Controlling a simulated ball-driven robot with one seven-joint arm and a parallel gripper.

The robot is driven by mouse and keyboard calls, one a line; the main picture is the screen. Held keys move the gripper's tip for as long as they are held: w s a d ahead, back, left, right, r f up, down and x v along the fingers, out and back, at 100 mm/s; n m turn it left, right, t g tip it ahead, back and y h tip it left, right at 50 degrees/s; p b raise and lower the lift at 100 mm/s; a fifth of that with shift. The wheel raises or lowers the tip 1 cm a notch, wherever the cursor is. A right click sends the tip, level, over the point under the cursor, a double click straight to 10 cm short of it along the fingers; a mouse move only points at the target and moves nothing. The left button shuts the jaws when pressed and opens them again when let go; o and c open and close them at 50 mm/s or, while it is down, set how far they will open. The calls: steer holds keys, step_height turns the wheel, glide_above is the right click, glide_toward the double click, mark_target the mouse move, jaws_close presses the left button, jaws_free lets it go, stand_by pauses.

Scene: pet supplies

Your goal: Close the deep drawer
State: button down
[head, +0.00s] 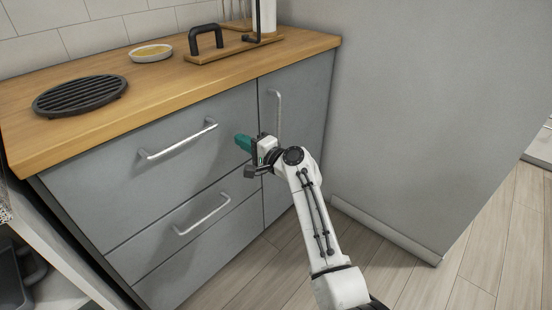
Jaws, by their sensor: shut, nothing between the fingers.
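The grey cabinet has a tall upper drawer front (110,175) with a silver bar handle (178,140). Below it is a lower drawer front (150,250) with its own bar handle (203,215), and another grey front (215,262) beneath that. Which front is the deep drawer is not certain; the upper one looks tallest. The fronts look about flush with each other, with thin dark seams between them. My gripper (242,142), with teal fingers, is shut and empty near the right end of the upper drawer front, right of its handle. Contact with the front cannot be told.
A narrow door with an upright handle (275,112) is behind my gripper. The wooden countertop (150,95) holds a black grill plate (80,95), a white bowl (151,54) and a wooden board with a black handle (206,38). A grey panel (410,110) stands at right. Floor (235,285) below is clear.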

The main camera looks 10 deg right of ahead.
steer(key=p+v, duration=0.3)
steer(key=v, duration=0.8)
steer(key=s+d+f+n+g+h, duration=0.25)
steer(key=s+f, duration=0.35)
steer(key=s, duration=0.4)
steer(key=s+d+f+n+g+h, duration=0.2)
steer(key=s+d+f+n+g, duration=0.15)
steer(key=s+f, duration=0.5)
steer(key=s+d+f+n+g+h, duration=0.25)
steer(key=s+f+g, duration=0.2)
steer(key=s, duration=0.65)
steer(key=s+d+n+g+h, duration=0.1)
steer(key=s+d+g+h, duration=0.15)
steer(key=s, duration=0.65)
steer(key=s+d+n+g+h, duration=0.1)
steer(key=s+d, duration=0.2)
steer(key=s, duration=0.6)
step_height(320, 180, up, 22)
steer(key=p, duration=2.1)
steer(key=shift+d, duration=0.25)
steer(key=c, duration=1.8)
jaws_free()
steer(key=shift+f, duration=0.1)
